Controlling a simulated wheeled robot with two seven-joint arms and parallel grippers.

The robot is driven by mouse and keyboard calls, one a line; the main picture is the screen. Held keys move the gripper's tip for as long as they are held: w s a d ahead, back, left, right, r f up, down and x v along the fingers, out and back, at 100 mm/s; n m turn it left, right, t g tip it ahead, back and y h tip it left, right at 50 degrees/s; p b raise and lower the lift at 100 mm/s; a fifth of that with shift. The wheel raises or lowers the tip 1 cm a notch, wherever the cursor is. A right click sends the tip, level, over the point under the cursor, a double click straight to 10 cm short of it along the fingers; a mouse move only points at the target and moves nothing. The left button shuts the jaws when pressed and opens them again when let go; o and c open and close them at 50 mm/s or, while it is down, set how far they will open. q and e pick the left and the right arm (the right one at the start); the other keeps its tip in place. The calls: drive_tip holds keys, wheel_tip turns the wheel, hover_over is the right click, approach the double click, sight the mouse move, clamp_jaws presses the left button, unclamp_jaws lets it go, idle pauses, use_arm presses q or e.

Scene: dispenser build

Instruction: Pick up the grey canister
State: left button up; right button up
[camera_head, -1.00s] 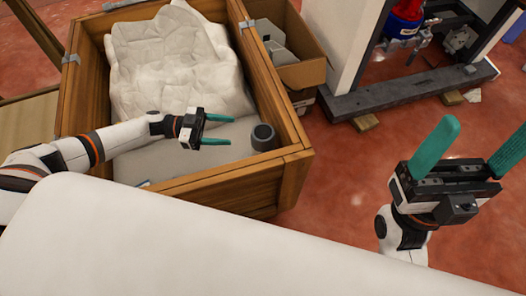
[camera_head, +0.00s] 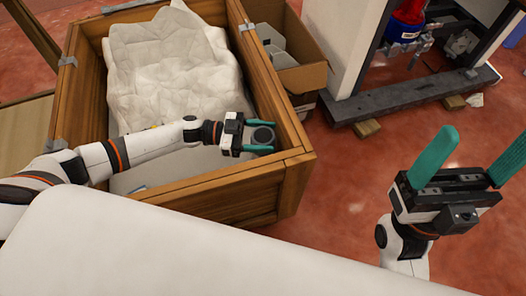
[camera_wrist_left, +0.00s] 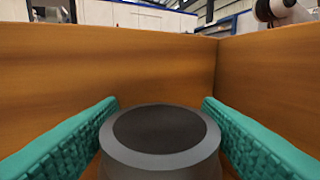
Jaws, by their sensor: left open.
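The grey canister (camera_head: 263,135) stands upright in the near right corner of the wooden crate (camera_head: 225,182). My left gripper (camera_head: 262,136) is open, with one green finger on each side of the canister. In the left wrist view the canister (camera_wrist_left: 160,140) sits between the two fingers (camera_wrist_left: 160,128), with its dark round top facing up. I cannot tell whether either finger touches it. My right gripper (camera_head: 470,160) is open and empty, over the red floor at the right.
Crumpled pale sheeting (camera_head: 175,65) fills the back of the crate. The crate's walls stand close behind and to the right of the canister. A cardboard box (camera_head: 295,75) is beside the crate. A white frame on a dark beam (camera_head: 410,97) stands at back right.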

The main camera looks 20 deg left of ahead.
use_arm(q)
clamp_jaws()
drive_tip(key=shift+r, duration=0.15)
